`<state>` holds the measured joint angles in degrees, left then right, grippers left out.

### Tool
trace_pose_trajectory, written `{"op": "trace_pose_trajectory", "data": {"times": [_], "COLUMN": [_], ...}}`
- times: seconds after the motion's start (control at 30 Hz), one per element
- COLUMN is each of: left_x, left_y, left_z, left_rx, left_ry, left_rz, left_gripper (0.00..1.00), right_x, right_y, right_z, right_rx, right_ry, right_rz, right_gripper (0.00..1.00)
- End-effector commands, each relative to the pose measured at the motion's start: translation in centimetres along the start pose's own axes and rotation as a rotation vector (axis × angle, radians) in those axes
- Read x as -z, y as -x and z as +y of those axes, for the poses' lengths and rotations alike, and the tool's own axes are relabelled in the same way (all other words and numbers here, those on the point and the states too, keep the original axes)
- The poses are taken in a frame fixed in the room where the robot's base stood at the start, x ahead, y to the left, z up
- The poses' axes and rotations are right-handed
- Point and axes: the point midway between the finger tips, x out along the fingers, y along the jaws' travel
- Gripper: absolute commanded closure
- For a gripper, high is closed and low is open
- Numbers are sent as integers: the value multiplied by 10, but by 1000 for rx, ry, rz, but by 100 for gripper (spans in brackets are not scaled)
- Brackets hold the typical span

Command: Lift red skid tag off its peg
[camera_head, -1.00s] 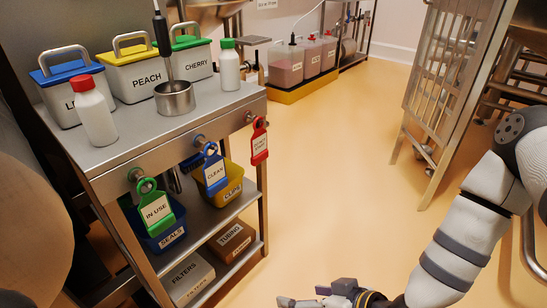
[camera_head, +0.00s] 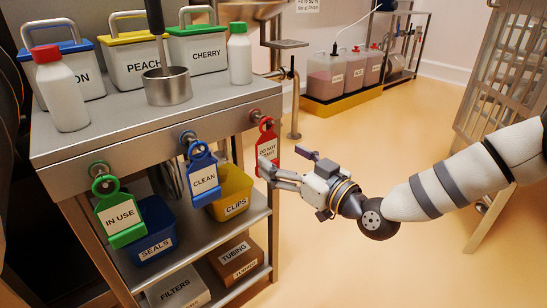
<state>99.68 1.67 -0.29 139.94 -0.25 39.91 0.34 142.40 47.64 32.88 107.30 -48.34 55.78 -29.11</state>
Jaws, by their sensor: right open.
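The red skid tag (camera_head: 268,144) hangs by its top loop from a peg (camera_head: 256,115) at the right end of the cart's front rail. Its white label starts "DO NOT"; the lower part of the tag is partly hidden by my gripper. My right gripper (camera_head: 268,175) is open, its fingers pointing left at the tag's lower end. I cannot tell whether the fingers touch the tag. My left gripper is not in view.
A blue CLEAN tag (camera_head: 203,175) and a green IN USE tag (camera_head: 119,213) hang on pegs to the left. The steel cart (camera_head: 105,135) carries bins, bottles and a metal cup (camera_head: 167,87). Open floor (camera_head: 345,265) lies to the right.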

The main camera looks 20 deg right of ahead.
Motion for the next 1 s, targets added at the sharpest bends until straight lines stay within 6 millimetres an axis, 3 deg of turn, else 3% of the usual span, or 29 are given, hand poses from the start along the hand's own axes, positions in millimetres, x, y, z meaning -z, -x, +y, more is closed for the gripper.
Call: {"op": "trace_pose_trajectory", "data": {"times": [0.1, 0.3, 0.63, 0.87, 1.0], "left_x": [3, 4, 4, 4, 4], "left_y": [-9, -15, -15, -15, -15], "left_z": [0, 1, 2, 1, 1], "left_rx": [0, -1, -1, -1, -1], "left_ry": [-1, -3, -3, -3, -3], "left_rz": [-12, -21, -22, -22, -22], "left_gripper": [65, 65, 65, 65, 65], "right_x": [-5, -4, -2, -2, -2], "right_y": [-28, -56, -62, -62, -62], "right_z": [0, 0, 0, 0, 0], "right_rx": [0, -1, -1, -1, -1], "right_ry": [-1, -2, -3, -3, -3], "right_rz": [-3, -4, -4, -4, -4], "right_gripper": [23, 23, 23, 73, 75]}}
